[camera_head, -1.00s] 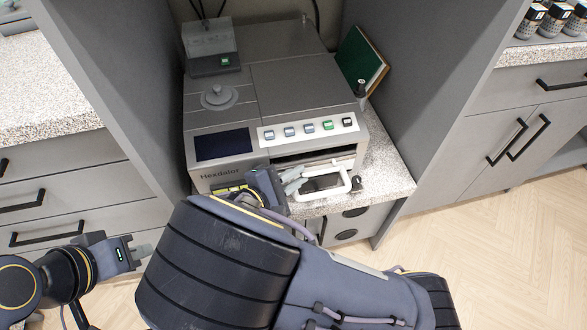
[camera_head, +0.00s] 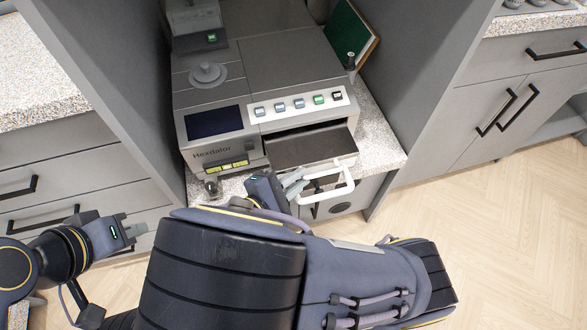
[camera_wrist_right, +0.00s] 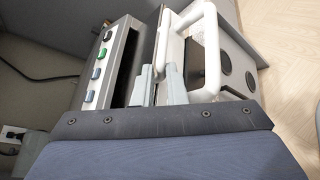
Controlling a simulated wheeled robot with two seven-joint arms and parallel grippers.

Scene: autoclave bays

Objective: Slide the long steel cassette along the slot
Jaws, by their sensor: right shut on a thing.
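The long steel cassette (camera_head: 312,147) is a flat dark grey plate with a white loop handle (camera_head: 345,188) at its front. It sticks out of the front slot of the autoclave (camera_head: 225,140); its rear part is hidden inside. My right gripper (camera_head: 293,183) is shut on the cassette's front end, at the left side of the handle. In the right wrist view the two fingers (camera_wrist_right: 158,86) meet the front end beside the white handle (camera_wrist_right: 208,45). My left gripper (camera_head: 130,231) is at the lower left, away from the autoclave; its finger gap is unclear.
The autoclave stands on a speckled counter (camera_head: 378,145) between grey side walls. A green board (camera_head: 346,40) leans behind it at the right. Drawers (camera_head: 55,190) are at the left and cabinet doors (camera_head: 500,115) at the right. Wooden floor (camera_head: 470,210) is clear at the lower right.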

